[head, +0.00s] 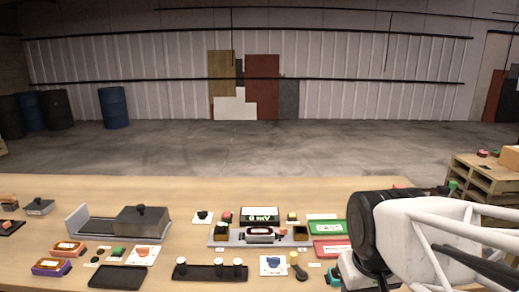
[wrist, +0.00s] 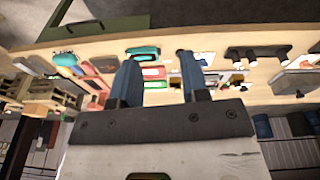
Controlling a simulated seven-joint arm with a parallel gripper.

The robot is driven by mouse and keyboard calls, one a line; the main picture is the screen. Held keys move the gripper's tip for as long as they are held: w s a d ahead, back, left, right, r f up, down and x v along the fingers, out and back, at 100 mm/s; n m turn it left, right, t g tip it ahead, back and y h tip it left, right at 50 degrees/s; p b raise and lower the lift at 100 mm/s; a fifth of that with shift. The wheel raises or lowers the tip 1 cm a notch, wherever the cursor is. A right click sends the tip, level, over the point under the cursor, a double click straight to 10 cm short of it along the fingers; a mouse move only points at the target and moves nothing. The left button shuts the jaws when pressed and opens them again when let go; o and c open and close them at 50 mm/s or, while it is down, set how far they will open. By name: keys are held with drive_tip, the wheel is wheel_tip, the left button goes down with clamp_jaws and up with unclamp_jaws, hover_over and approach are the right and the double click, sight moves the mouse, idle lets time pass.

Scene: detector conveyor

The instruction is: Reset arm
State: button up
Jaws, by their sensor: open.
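My gripper (wrist: 157,58) shows in the wrist view with its two blue fingers apart and nothing between them. Beyond the fingers lies the wooden table (head: 345,188) with its equipment, which appears inverted in the wrist view. In the head view my white and black arm fills the right side, over the table's right end. It hides part of the table there, and I cannot make out the fingers in that view.
A conveyor unit (head: 232,238) with a display reading 0 mV (head: 261,216) stands mid-table. A grey lidded box (head: 142,219) is at left. Green (head: 325,228) and red (head: 331,250) trays lie near my arm. A black tray (head: 119,276) is at front. Pallets (head: 483,178) stand at right.

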drive_tip(key=shift+s+d+f+m, duration=0.1)
drive_tip(key=shift+s+m, duration=0.2)
drive_tip(key=shift+s, duration=0.5)
drive_tip(key=shift+s+d+f+m, duration=0.1)
drive_tip(key=shift+s+m, duration=0.2)
drive_tip(key=shift+s, duration=0.45)
